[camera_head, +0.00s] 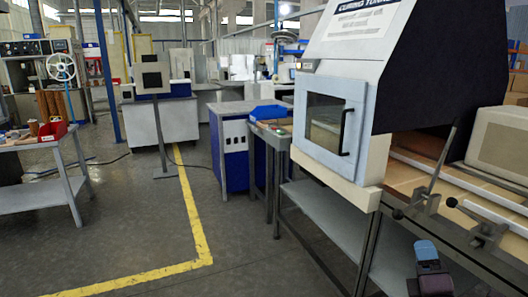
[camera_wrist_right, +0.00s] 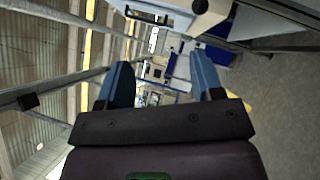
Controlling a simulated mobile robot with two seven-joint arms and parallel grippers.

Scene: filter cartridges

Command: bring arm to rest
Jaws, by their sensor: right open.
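My right gripper (camera_head: 427,252) shows at the bottom right of the head view, its blue fingers in front of the steel frame of the curing tunnel's table. In the right wrist view its two blue fingers (camera_wrist_right: 160,72) stand apart with nothing between them. The wrist is turned so that the room appears tilted, with roof beams at the left and floor at the right. My left gripper is in neither view.
The curing tunnel (camera_head: 335,110), with a glazed door, stands on a steel-legged table (camera_head: 325,212) at the right. A blue and white cabinet (camera_head: 232,150) stands behind it. A side bench (camera_head: 40,205) is at the left. The floor (camera_head: 130,235) between is clear.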

